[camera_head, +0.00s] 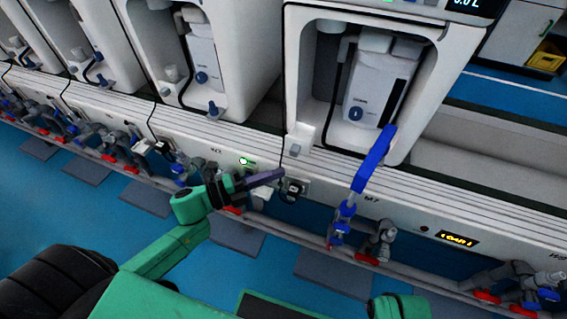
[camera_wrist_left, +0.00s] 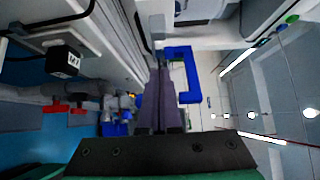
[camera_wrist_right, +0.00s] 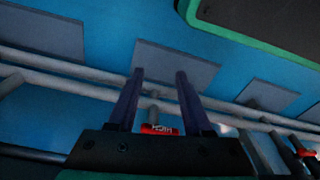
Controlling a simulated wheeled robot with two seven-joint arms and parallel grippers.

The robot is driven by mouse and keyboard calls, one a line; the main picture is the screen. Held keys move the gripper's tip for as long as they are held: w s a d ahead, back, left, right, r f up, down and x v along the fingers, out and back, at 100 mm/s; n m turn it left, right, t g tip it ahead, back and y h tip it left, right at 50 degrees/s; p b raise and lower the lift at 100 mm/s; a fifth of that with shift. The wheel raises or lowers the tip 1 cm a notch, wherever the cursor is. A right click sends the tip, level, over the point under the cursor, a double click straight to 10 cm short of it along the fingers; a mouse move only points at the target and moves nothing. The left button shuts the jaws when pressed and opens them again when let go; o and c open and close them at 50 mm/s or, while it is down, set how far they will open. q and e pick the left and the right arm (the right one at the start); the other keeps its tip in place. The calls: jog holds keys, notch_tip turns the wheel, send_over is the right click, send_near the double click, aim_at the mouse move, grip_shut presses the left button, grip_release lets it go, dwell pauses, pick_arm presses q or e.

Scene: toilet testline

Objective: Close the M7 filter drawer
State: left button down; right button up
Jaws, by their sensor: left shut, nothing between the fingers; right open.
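The M7 station is a white bench front (camera_head: 400,205) with a printed M7 label, below a white cabinet bay. A blue bracket-shaped part (camera_head: 372,165) stands out from the bench there, its upper end by the bay's lower right; it also shows in the left wrist view (camera_wrist_left: 188,75). I cannot tell whether it is the filter drawer's handle or how far any drawer is out. My left gripper (camera_head: 282,173) is shut and empty, left of the blue part in the head view. My right gripper (camera_wrist_right: 168,75) is open and empty, over floor and pipes.
Blue valves and grey pipes with red fittings (camera_head: 368,258) run along the bench's lower front. Blue floor with grey mats (camera_head: 345,275) lies in front. Neighbouring bays continue to the left.

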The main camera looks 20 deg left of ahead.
aim_at(300, 140)
pick_arm(q)
jog(key=shift+w+d+b, duration=0.2)
jog(key=shift+w+d, duration=0.05)
jog(key=shift+w, duration=0.9)
jog(key=shift+w+d+b, duration=0.15)
jog(key=shift+w+d, duration=0.1)
jog(key=shift+w, duration=0.9)
pick_arm(e)
jog(key=shift+w+a+r, duration=0.15)
jog(key=shift+w+r, duration=0.05)
jog(key=shift+r, duration=0.3)
jog(key=shift+w+a+r, duration=0.1)
jog(key=shift+w+r, duration=0.05)
jog(key=shift+r, duration=0.3)
